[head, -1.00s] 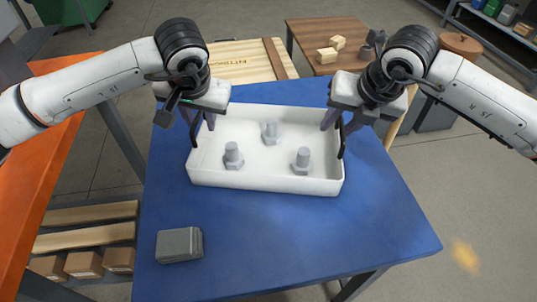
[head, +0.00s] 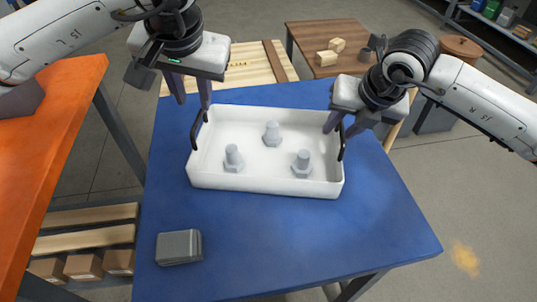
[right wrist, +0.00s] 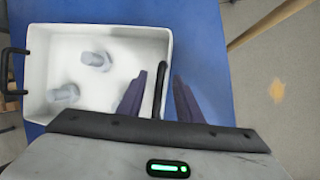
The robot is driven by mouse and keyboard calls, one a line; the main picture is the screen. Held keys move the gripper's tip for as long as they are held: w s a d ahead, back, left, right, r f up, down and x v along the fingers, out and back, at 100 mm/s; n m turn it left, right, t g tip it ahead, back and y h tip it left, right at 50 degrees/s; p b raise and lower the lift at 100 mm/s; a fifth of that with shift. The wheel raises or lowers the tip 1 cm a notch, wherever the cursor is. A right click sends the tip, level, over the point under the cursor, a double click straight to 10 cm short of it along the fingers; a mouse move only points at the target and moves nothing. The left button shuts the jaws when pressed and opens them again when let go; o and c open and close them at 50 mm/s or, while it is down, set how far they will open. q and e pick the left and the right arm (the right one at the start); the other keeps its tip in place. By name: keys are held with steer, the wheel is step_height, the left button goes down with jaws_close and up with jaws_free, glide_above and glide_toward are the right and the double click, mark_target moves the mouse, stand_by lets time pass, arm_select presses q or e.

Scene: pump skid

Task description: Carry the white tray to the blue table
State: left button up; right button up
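The white tray (head: 265,186) rests on the blue table (head: 300,245), with several grey bolts' worth of room and three bolts (head: 233,158) standing in it. It has a black handle at each end, left (head: 196,130) and right (head: 341,143). My right gripper (head: 344,128) is at the right handle. In the right wrist view its fingers (right wrist: 158,100) stand apart with the handle (right wrist: 161,85) between them.
A grey block stack (head: 179,247) lies on the blue table's front left. An orange table (head: 50,110) stands at the left. A pale wooden crate top (head: 240,65) and a brown table (head: 310,35) with wooden blocks stand behind. The blue table's front right is clear.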

steer(key=v, duration=1.2)
